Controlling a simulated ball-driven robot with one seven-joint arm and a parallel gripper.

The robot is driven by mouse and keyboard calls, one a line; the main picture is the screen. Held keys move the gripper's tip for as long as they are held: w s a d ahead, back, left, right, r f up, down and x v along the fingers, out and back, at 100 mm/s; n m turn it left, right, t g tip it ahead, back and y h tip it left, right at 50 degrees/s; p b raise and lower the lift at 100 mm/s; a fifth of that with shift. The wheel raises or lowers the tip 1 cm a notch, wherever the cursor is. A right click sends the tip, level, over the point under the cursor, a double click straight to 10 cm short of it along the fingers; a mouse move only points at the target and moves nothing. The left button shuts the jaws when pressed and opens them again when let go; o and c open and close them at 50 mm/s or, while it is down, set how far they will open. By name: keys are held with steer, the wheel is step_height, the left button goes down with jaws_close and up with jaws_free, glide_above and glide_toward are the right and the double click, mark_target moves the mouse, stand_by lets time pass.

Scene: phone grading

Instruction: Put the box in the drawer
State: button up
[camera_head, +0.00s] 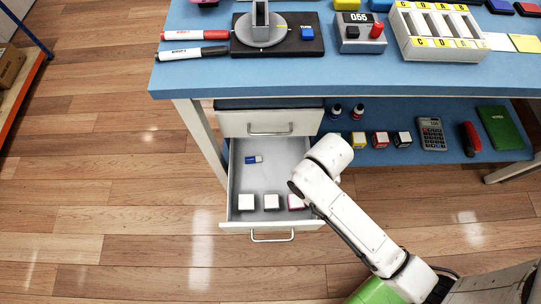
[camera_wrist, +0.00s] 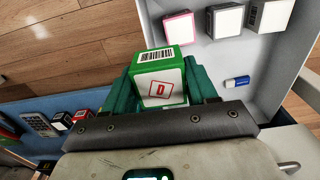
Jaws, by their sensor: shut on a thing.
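The box (camera_wrist: 166,60) is green with a barcode on one face and a red letter D on a white face. In the wrist view it sits between the two teal fingers of my gripper (camera_wrist: 163,78), which is shut on it. The drawer (camera_head: 262,180) is pulled open under the table. In the wrist view the drawer floor (camera_wrist: 215,60) lies behind and to the right of the box, and the box overlaps the drawer's side wall. In the head view my arm hides the gripper and the green box near the drawer's right side.
Three white-topped boxes, one pink-sided (camera_head: 295,202), line the drawer's front. A blue and white eraser (camera_head: 253,159) lies further back; the middle is clear. A closed drawer (camera_head: 270,122) sits above. The lower shelf (camera_head: 455,150) holds small boxes, a calculator (camera_head: 431,133) and a stapler.

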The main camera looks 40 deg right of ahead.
steer(key=b, duration=0.4)
glide_toward(271, 183)
steer(key=s+d+r, duration=0.2)
steer(key=s, duration=0.2)
steer(key=w+f+b, duration=0.1)
steer(key=w+a+f, duration=0.1)
steer(key=w+f, duration=0.1)
steer(key=shift+a+f+b, duration=0.2)
steer(key=shift+f+b, duration=0.05)
steer(key=shift+b, duration=0.1)
steer(key=shift+w+a+f+b, duration=0.2)
steer(key=shift+w+f+b, duration=0.15)
steer(key=shift+w+f, duration=0.15)
steer(key=shift+w+a+f+b, duration=0.1)
steer(key=shift+f+b, duration=0.6)
steer(key=shift+f, duration=1)
steer(key=o, duration=1.1)
steer(key=shift+f, duration=0.15)
step_height(271, 183, up, 12)
steer(key=p, duration=0.5)
